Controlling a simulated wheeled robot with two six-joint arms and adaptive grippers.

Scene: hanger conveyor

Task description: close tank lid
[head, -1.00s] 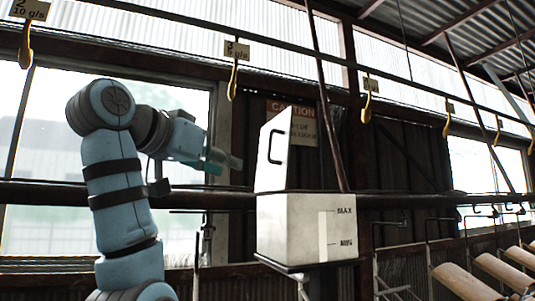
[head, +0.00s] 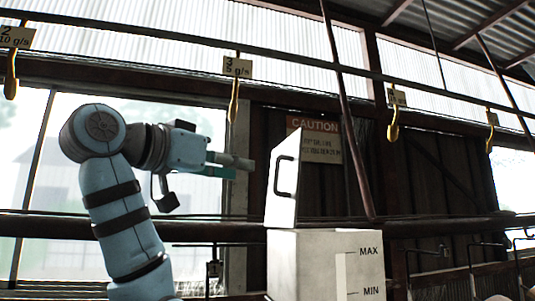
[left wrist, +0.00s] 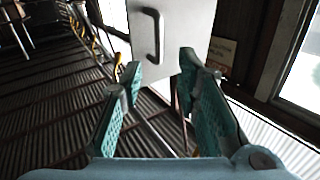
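The white tank (head: 312,262) has MAX and MIN marks on its front side. Its lid (head: 284,180) stands raised and open, tilted near upright, with a dark handle on its face. My left gripper (head: 240,166) is level with the lid, a little to its left in the head view, apart from it. In the left wrist view the teal fingers of my left gripper (left wrist: 158,95) are spread with nothing between them, and the lid (left wrist: 178,28) with its handle is ahead of them. My right gripper is not in view.
A rail with yellow hooks (head: 234,100) and number tags runs above. A caution sign (head: 318,140) hangs behind the tank. A slanted dark pole (head: 347,110) stands right of the lid. A horizontal bar (head: 120,226) runs behind my left arm.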

